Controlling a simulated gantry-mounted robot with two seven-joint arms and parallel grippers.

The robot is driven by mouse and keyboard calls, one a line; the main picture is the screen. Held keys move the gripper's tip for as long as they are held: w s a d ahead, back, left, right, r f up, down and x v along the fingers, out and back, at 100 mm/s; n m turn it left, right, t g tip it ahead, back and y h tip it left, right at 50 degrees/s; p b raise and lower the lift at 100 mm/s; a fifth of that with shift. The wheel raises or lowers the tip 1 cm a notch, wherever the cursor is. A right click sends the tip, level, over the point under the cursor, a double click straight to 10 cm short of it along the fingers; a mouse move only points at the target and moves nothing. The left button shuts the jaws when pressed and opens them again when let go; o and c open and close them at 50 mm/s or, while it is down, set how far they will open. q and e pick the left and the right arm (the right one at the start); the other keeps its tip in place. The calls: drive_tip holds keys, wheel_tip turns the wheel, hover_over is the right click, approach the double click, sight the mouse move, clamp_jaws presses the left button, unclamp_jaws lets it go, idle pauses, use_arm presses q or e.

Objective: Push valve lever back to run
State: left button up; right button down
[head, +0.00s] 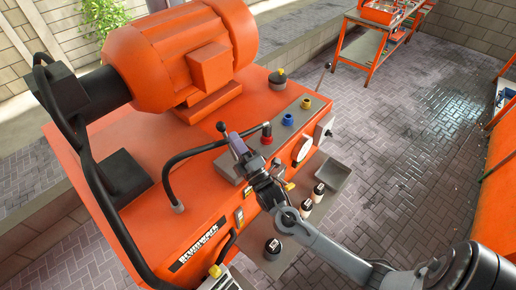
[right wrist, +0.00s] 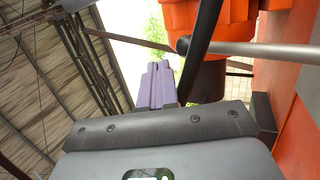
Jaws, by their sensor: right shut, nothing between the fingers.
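A lever with a round black knob (head: 221,127) stands over the orange machine's top, just past my right fingertips; its lower part is hidden behind my gripper in the head view. In the right wrist view a grey rod with a dark rounded end (right wrist: 250,50) crosses above the fingers; it looks like this lever. My right gripper (head: 237,143) is shut and empty, its purple fingers (right wrist: 156,85) together close beside the lever. I cannot tell whether they touch it. My left gripper is not in view.
A black hose (head: 205,148) arches over the machine top beside my gripper. An orange motor (head: 180,55) stands behind. Red, blue and yellow fittings (head: 287,119), a gauge (head: 302,148) and another thin lever (head: 326,68) are to the right. Bottles (head: 306,207) stand below my arm.

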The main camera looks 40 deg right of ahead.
drive_tip(key=s+a+r+b, duration=0.1)
drive_tip(key=s+r, duration=0.3)
drive_tip(key=s, duration=0.5)
drive_tip(key=shift+a+b, duration=0.15)
drive_tip(key=shift+b, duration=0.55)
drive_tip(key=s+a+f+m+g+y+p, duration=0.45)
drive_tip(key=s+a+f+g+p, duration=0.2)
drive_tip(key=f+g, duration=0.4)
drive_tip(key=s+a+f+m+g, duration=0.2)
drive_tip(key=s+f+m+g, duration=0.6)
drive_tip(key=s, duration=0.5)
drive_tip(key=shift+a+m+g+h+b, duration=0.2)
drive_tip(key=shift+m+g+h+b, duration=0.15)
drive_tip(key=shift+g+b, duration=0.1)
